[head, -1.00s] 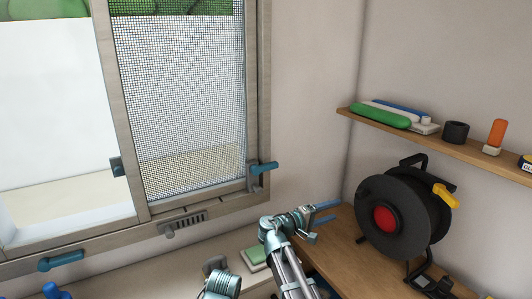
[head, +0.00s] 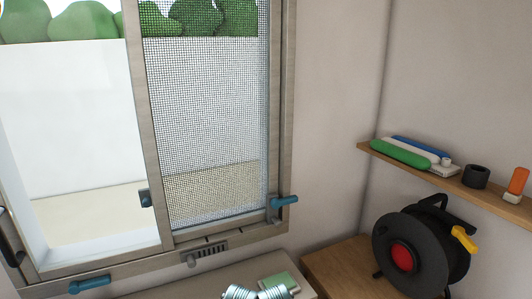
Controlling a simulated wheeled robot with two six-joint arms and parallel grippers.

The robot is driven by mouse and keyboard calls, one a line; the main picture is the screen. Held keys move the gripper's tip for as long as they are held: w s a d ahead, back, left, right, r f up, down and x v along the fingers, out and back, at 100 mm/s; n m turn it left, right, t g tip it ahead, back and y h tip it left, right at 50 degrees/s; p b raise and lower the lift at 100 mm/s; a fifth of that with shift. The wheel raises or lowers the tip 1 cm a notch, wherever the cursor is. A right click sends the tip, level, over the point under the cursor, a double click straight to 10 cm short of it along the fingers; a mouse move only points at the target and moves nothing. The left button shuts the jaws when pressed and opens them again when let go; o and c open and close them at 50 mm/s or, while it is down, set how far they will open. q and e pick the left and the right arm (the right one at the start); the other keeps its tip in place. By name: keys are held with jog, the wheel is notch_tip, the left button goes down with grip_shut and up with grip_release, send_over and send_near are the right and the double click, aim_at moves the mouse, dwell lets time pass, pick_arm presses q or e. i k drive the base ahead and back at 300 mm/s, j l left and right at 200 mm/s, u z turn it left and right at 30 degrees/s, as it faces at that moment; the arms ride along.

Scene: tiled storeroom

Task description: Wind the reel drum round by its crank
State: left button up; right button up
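The black reel drum (head: 418,232) with a red hub (head: 401,257) stands on the wooden worktop at the lower right. Its yellow crank (head: 464,239) sits on the right side of the drum, and nothing touches it. Part of one of my arms shows at the bottom edge, left of the reel and well apart from it. I cannot see a fingertip of either gripper in this view.
A wooden shelf (head: 487,194) above the reel holds a green roll (head: 400,153), a black cup (head: 476,176) and an orange-topped item (head: 518,181). A window with a mesh screen (head: 205,120) and blue handles (head: 285,202) fills the left. A green-topped block (head: 279,283) lies on the sill.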

aim_at(413, 248)
jog(key=z, duration=1.5)
